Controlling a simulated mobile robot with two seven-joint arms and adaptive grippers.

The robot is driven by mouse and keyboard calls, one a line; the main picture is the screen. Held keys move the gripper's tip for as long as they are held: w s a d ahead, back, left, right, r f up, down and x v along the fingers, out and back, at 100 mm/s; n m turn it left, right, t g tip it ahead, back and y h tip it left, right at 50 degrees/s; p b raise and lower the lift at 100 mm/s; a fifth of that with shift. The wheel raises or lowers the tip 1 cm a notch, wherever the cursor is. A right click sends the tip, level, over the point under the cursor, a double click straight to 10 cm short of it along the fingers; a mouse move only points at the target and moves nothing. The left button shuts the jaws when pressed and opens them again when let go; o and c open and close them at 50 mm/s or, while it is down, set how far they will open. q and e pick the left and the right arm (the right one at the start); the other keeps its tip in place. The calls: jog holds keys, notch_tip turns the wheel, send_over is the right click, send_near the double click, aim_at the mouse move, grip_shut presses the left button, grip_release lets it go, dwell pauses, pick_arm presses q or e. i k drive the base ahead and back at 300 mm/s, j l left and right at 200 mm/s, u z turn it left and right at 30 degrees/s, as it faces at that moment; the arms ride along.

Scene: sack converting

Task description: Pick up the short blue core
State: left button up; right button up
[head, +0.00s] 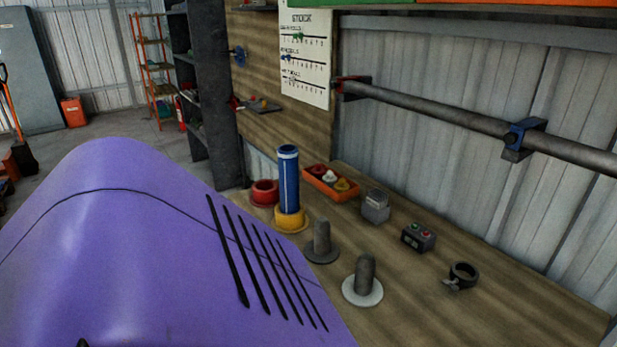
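One blue core (289,182) stands upright on the bench in the head view. Its foot is at a yellow flanged base (290,220), and its top end looks open with a pale band below the rim. No second blue core is visible to compare its length with. Neither of my grippers is in view. A large purple surface fills the lower left and hides the near left part of the bench.
Around the core are a red ring (265,193), an orange tray (331,183) of small parts, a dark-based peg (322,243), a white-based peg (364,282), a grey box (376,207), a button box (418,237) and a clamp ring (462,275). A bar (440,117) runs along the wall.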

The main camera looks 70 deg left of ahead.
aim_at(287, 154)
jog(key=i+l+u, duration=0.1)
jog(key=u, duration=0.3)
jog(key=i+l+u, duration=0.1)
jog(key=u, duration=0.3)
jog(key=l+u, duration=0.1)
jog(key=u, duration=0.35)
